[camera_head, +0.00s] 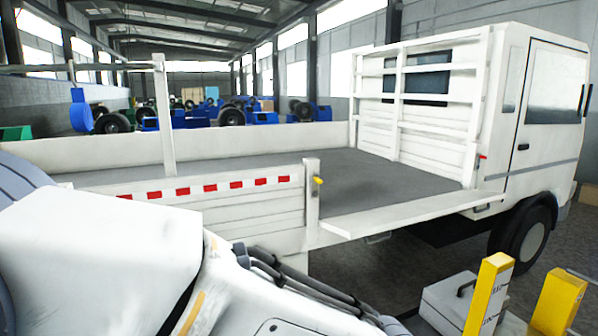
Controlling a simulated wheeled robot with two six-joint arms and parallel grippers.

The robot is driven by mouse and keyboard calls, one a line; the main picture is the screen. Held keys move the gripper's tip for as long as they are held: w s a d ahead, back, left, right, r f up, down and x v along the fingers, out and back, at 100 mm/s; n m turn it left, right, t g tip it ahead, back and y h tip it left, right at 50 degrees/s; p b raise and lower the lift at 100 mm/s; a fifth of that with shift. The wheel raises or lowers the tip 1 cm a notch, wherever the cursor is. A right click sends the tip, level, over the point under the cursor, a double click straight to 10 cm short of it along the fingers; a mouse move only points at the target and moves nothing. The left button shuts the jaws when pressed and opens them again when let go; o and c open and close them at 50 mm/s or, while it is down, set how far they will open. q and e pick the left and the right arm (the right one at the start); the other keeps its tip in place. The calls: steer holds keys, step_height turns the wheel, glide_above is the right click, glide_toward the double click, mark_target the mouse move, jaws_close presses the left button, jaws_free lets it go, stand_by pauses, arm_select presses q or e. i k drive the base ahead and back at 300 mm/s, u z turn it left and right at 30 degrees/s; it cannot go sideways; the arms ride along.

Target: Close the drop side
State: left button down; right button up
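The white truck's drop side (410,212) is the panel between the middle post and the cab. It is folded down and sticks outward, roughly level with the grey bed floor (370,187). The middle post (311,195) stands upright at its left end, with a yellow handle (318,180) near its top. A small red piece (482,157) shows at the front rack. The rear side panel (245,205), with a red and white strip, stands upright. A white arm link of mine with dark cables fills the lower left. Neither gripper shows in this view.
The cab (545,120) and front wheel (528,238) are at the right. A grey box with a handle (450,302) and two yellow posts (489,290) (558,303) stand at the lower right. Floor (375,268) shows beneath the folded panel. Blue machines (250,112) stand behind the truck.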

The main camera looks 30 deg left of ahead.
mark_target(364, 223)
steer(key=u, duration=0.7)
steer(key=i, duration=1.25)
steer(key=z, duration=0.05)
